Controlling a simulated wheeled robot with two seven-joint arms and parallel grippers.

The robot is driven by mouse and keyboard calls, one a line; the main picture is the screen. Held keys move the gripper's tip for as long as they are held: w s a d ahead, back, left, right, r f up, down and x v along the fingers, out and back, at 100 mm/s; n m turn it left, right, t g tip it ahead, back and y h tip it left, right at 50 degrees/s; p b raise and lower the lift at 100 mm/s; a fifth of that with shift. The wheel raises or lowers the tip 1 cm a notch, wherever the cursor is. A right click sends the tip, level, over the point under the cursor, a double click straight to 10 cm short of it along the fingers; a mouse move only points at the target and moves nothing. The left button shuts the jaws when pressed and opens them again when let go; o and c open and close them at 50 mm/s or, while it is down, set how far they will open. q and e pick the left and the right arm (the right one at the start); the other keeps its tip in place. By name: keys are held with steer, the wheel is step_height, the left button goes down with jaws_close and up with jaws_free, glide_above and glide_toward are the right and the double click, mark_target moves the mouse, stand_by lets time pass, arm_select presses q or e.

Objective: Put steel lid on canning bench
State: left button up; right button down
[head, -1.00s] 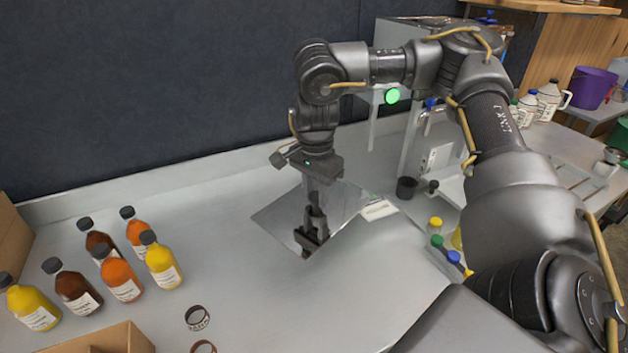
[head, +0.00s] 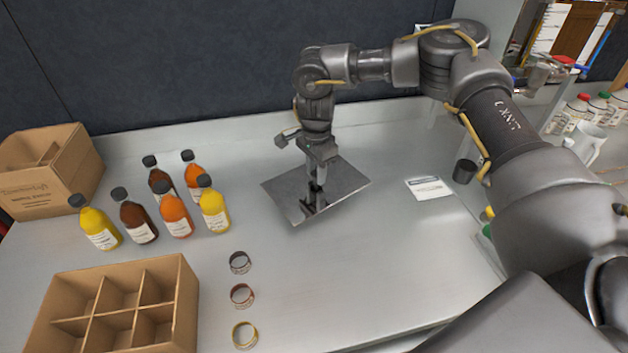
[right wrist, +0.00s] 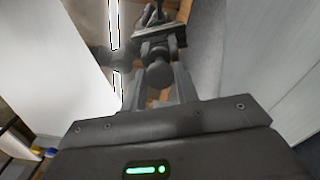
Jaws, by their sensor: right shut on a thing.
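The steel lid (head: 342,182) is a thin, square, mirror-like plate in the middle of the head view. My right gripper (head: 314,168) is above it, pointing down and shut on its knob. In the right wrist view the knob (right wrist: 160,75) is between the two fingers, and the shiny plate beyond mirrors the gripper. The lid is over the grey canning bench (head: 370,270). I cannot tell whether its underside touches the bench top. My left gripper is not in view.
Several yellow, orange and brown bottles (head: 176,218) stand left of the lid. A divided cardboard box (head: 185,300), another box (head: 75,160) and three jar rings (head: 241,295) are on the left. A white card (head: 428,188) lies right. The bench front is clear.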

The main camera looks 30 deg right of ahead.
mark_target(314, 173)
steer(key=shift+w+a+f, duration=0.1)
steer(key=shift+w+f, duration=0.05)
steer(key=shift+f, duration=0.05)
step_height(314, 173, down, 3)
steer(key=shift+f, duration=0.1)
steer(key=shift+w, duration=0.1)
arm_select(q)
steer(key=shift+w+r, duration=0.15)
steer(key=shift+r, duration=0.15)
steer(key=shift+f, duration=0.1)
arm_select(e)
steer(key=shift+f, duration=0.1)
steer(key=c, duration=1.1)
jaws_free()
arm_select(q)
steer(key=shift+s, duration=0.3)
arm_select(e)
steer(key=shift+o, duration=0.2)
